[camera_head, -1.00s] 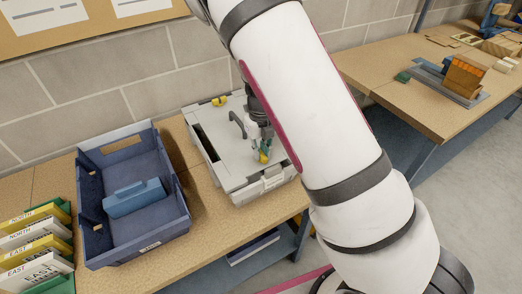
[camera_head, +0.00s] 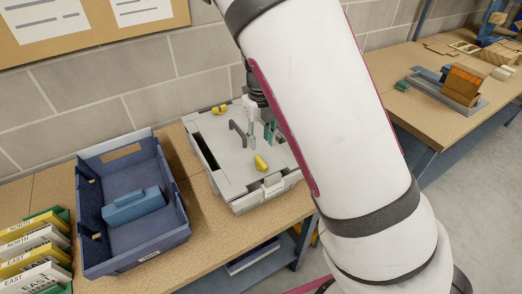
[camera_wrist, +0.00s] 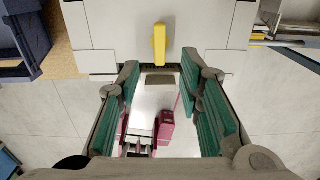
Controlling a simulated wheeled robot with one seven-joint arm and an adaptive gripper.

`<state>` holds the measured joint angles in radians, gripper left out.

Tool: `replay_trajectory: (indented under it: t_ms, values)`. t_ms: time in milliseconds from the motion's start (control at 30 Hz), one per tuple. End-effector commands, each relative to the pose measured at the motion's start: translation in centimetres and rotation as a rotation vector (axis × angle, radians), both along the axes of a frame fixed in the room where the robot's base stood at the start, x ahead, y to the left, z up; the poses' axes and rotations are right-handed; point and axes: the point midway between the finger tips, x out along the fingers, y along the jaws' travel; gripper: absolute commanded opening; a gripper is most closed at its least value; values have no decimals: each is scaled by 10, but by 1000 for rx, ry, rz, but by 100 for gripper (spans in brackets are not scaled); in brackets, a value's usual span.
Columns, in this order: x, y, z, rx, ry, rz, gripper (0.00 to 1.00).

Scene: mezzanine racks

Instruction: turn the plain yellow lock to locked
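A grey case (camera_head: 231,177) lies on the bench with two yellow locks on its lid. The front lock (camera_head: 261,163) is near the front edge by the latch and looks plain. It also shows in the wrist view (camera_wrist: 159,45) as an elongated yellow knob, its long side running up the picture. The back lock (camera_head: 220,109) is near the far edge; its details are too small to tell. My gripper (camera_head: 268,131) is over the lid, behind the front lock and apart from it. In the wrist view its green-padded fingers (camera_wrist: 168,80) are spread with nothing between them.
A blue bin (camera_head: 150,258) holding a blue block (camera_head: 134,204) is on the left. Labelled cards (camera_head: 35,250) stand at far left. A second bench (camera_head: 425,110) is at right.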

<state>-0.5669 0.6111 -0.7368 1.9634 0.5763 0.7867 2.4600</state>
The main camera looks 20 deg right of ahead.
Motion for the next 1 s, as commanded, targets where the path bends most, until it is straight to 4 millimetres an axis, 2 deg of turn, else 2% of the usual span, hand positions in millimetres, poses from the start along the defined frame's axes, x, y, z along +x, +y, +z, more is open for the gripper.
replay_trajectory:
  t_ms: [100,233,767,867,1000]
  values:
    - [1,1,18,1,-3,3,33]
    - [0,0,28,-1,-1,1,33]
    - [0,0,31,1,0,4,33]
    - [-3,0,37,17,-5,48,33]
    - [-18,4,59,75,-32,257,33]
